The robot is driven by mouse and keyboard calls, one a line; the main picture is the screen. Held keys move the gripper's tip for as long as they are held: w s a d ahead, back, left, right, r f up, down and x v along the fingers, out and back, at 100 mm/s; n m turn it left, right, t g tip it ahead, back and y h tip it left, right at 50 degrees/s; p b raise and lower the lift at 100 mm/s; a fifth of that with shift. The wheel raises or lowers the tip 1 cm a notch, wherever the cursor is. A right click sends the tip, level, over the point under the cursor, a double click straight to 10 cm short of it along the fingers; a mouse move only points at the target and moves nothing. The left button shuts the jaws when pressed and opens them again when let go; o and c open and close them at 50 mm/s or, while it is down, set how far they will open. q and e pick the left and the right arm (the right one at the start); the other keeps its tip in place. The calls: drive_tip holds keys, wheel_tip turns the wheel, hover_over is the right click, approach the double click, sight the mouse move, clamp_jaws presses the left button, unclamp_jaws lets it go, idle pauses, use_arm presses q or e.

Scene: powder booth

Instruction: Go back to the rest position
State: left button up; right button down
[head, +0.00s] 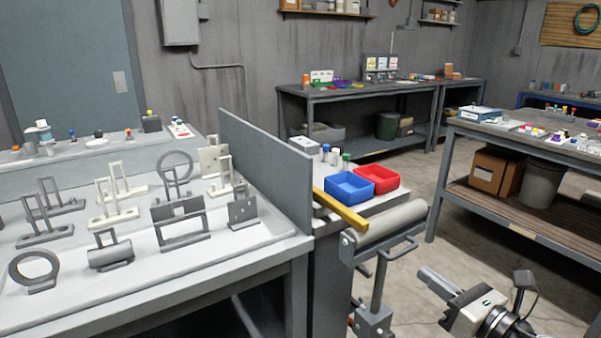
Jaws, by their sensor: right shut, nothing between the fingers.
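My right gripper (436,283) shows at the lower right in the head view. It is shut and empty, held in the open space to the right of a roller stand, with bare floor behind it. It touches nothing that I can see. My left gripper is not in the picture.
A table (150,290) with several grey and white metal parts stands at left, with an upright panel (265,170) at its right end. Blue (349,188) and red (377,178) bins sit beyond the panel. A roller stand (390,225) is nearby. A workbench (520,150) stands at right.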

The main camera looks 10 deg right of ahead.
drive_tip(key=s+a+f+n+g+h, duration=0.2)
drive_tip(key=s+a+f+n, duration=0.5)
drive_tip(key=n, duration=1.1)
drive_tip(key=s+a+f+n+g+h, duration=0.2)
drive_tip(key=s+a+f+n+g, duration=0.2)
drive_tip(key=n, duration=1.3)
drive_tip(key=s+a+f, duration=0.3)
drive_tip(key=s+f, duration=0.3)
drive_tip(key=f, duration=0.2)
drive_tip(key=shift+s+a+f+n, duration=0.2)
drive_tip(key=shift+f+n, duration=0.15)
drive_tip(key=shift+n, duration=0.05)
